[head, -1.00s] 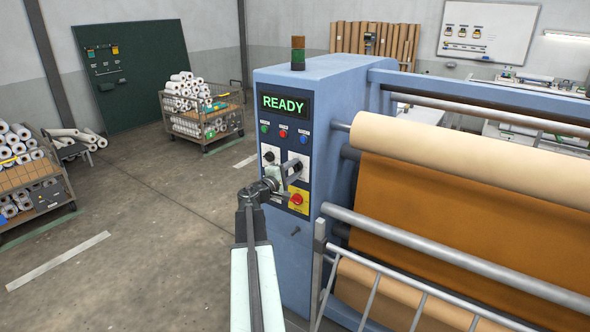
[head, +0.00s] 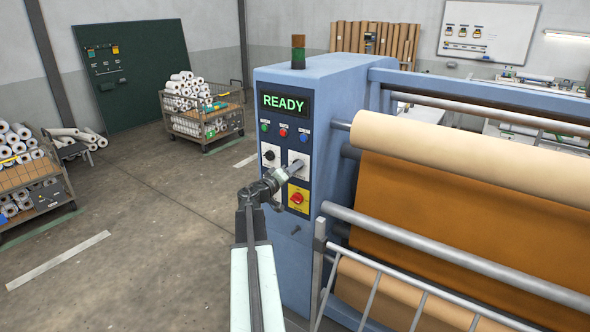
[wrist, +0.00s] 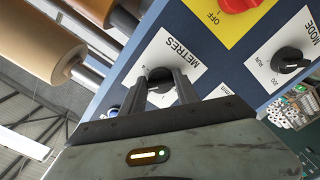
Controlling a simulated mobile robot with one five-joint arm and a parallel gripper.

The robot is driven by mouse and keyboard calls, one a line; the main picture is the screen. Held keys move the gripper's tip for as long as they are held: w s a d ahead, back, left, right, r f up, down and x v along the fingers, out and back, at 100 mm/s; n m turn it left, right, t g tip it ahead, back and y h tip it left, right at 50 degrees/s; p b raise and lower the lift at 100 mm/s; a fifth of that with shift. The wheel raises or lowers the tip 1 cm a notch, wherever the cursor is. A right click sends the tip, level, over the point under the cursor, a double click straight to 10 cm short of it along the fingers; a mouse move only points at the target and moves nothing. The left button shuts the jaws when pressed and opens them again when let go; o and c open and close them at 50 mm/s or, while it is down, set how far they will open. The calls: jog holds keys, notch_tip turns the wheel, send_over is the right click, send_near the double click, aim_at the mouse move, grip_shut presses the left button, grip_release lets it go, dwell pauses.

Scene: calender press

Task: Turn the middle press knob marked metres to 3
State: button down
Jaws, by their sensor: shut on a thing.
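The metres knob is a dark round knob (wrist: 158,79) on a white plate marked METRES (wrist: 172,55) in the wrist view. My gripper (wrist: 162,80) has its two dark fingers on either side of the knob and is shut on it. The fingers hide the plate's number marks, so I cannot read the knob's setting. In the head view my gripper (head: 291,168) reaches the white plate on the blue press panel, and the knob is hidden behind it. The press display (head: 284,105) reads READY.
The black MODE knob (wrist: 290,60) sits beside the metres plate. The red switch on a yellow plate (head: 298,198) is just below my gripper. Green, red and blue buttons (head: 283,132) are above. The press rollers (head: 450,160) stand to the right; open floor lies left.

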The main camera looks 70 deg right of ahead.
jog(key=shift+s+m, duration=0.15)
jog(key=shift+m, duration=0.55)
jog(key=c, duration=0.9)
grip_release()
jog(key=shift+s, duration=0.1)
jog(key=shift+a, duration=0.1)
jog(key=v, duration=0.7)
jog(key=shift+w+a, duration=0.25)
